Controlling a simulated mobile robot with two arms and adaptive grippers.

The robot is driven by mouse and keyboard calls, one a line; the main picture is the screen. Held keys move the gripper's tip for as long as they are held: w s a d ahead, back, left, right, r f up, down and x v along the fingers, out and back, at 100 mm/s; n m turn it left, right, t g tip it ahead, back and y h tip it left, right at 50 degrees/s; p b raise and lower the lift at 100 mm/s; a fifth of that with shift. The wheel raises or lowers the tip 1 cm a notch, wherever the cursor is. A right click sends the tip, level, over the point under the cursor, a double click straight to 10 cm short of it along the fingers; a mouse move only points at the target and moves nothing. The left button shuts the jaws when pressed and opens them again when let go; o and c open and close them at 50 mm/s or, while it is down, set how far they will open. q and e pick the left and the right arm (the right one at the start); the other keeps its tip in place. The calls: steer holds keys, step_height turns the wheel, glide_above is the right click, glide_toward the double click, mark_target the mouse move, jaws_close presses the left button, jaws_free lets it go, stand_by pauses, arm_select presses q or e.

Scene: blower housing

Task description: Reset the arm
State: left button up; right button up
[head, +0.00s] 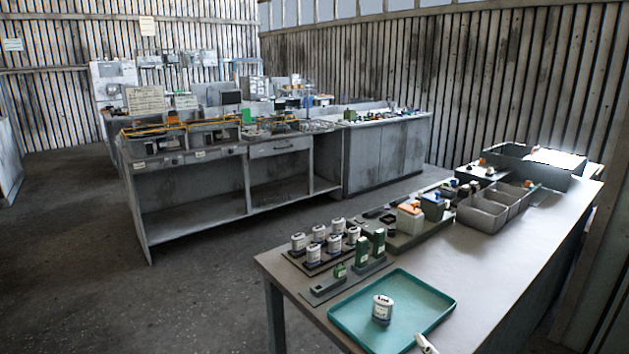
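Neither of my arms shows clearly in the head view, and I see no whole gripper. A small pale piece (426,344) with a dark end is cut off by the bottom edge, over the near rim of the teal tray (440,293). I cannot tell whether it is a gripper tip or a loose part. A white and dark cylindrical part (382,309) stands upright in the tray, apart from the pale piece.
The tray lies on the near bench (500,265). Behind it are a rack (300,262) of several white cylinders, green blocks (361,252) on a grey base and grey bins (482,214). The benchtop right of the tray is clear. Another workbench (190,212) stands across the floor.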

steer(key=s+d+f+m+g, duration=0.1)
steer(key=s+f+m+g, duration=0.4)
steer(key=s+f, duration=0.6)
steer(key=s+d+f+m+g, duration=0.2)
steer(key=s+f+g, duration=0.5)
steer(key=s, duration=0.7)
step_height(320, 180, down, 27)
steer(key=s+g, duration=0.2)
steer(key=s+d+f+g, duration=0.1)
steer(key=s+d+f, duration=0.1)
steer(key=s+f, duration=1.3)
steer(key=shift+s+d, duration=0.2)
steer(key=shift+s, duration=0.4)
